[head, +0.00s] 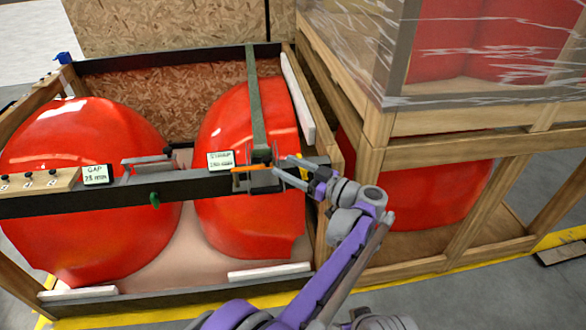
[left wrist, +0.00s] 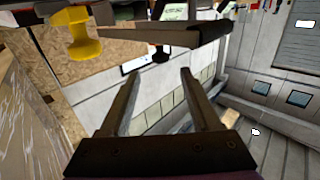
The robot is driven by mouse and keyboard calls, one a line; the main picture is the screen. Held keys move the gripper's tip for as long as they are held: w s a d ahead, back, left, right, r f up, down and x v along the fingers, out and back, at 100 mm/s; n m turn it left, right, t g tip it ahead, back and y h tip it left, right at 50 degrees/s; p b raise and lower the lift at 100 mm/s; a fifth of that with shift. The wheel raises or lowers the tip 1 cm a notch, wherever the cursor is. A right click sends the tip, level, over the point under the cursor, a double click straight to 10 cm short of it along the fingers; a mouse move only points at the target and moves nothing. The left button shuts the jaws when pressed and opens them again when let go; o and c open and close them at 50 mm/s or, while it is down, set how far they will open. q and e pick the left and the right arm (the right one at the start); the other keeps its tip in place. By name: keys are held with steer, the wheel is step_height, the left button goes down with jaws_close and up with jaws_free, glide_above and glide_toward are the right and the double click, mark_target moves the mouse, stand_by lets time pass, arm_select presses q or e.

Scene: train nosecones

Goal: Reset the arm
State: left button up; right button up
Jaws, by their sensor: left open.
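My left arm, purple and grey, reaches up from the bottom of the head view. Its gripper (head: 287,172) is at the right end of the dark front rail (head: 185,187), close to an orange strip (head: 250,168) and a dark clamp-like piece. I cannot tell from the head view whether it touches them. In the left wrist view the two dark fingers (left wrist: 158,76) stand apart with nothing visibly held between them. A dark bar (left wrist: 150,36) lies beyond the fingertips. My right gripper is not in view.
Two red nosecones (head: 80,190) sit in the wooden crate behind the rail, with a green strap (head: 256,110) over the right one. A wrapped crate (head: 440,150) stands at right. A yellow spool-shaped piece (left wrist: 84,36) is left of the fingers in the wrist view.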

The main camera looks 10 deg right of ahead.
arm_select(q)
steer(key=shift+s, duration=0.1)
steer(key=shift+r, duration=0.1)
stand_by(0.5)
steer(key=w+a+r+m+t+h+p, duration=0.1)
steer(key=a+r+m+t+h+p, duration=0.15)
steer(key=a+r+m+h, duration=0.4)
steer(key=a+r+m+t+h+p, duration=0.2)
steer(key=a+r+m+t+h, duration=0.15)
steer(key=r+h, duration=0.5)
steer(key=s+a+f+g+p, duration=0.1)
steer(key=s+a+f+g, duration=0.3)
steer(key=s, duration=0.7)
steer(key=s+a+f+g+y+p, duration=0.1)
steer(key=s+a+f+g, duration=0.4)
steer(key=s+a+f, duration=0.3)
steer(key=s+a+f+n+g+y+p, duration=0.1)
steer(key=s+a+f+g, duration=0.3)
steer(key=s+f, duration=0.6)
steer(key=s+a, duration=0.2)
steer(key=s, duration=0.3)
steer(key=shift+a+g+p, duration=0.3)
steer(key=shift+p, duration=0.1)
